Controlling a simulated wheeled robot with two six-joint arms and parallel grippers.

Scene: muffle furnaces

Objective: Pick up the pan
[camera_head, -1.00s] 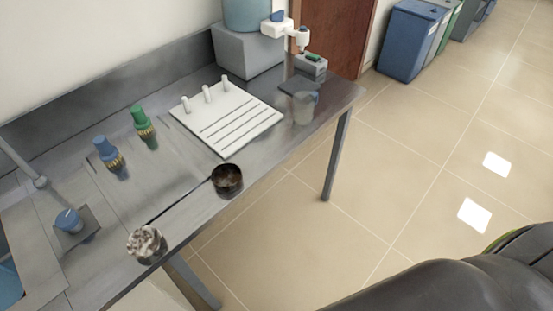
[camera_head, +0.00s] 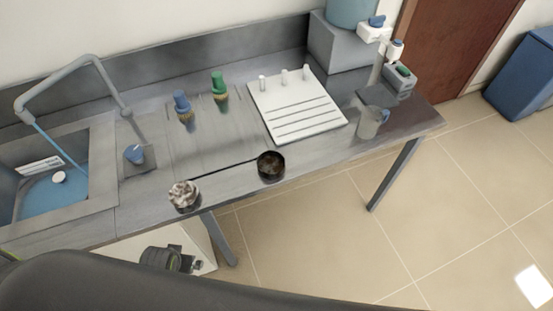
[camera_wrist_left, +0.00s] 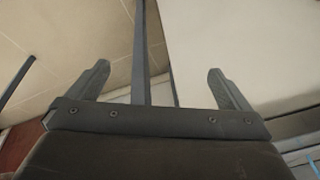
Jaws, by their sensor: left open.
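The pan (camera_head: 270,166) is a small round dark pan with a brown inside, near the front edge of the metal bench in the head view. Its thin dark handle (camera_head: 225,168) runs left along the bench. My left gripper (camera_wrist_left: 158,75) is open and empty in the left wrist view, its two grey fingers spread wide. The pan does not show in that view. In the head view my dark arm crosses the bottom, below the bench front, and the left fingertips cannot be made out. My right gripper is not in view.
A pot with crumpled pale contents (camera_head: 184,194) stands close to the handle's left end. Blue (camera_head: 183,105) and green (camera_head: 219,86) brushes, a white pegged board (camera_head: 296,106) and a clear beaker (camera_head: 370,122) stand behind and right. A sink (camera_head: 62,222) is at left.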

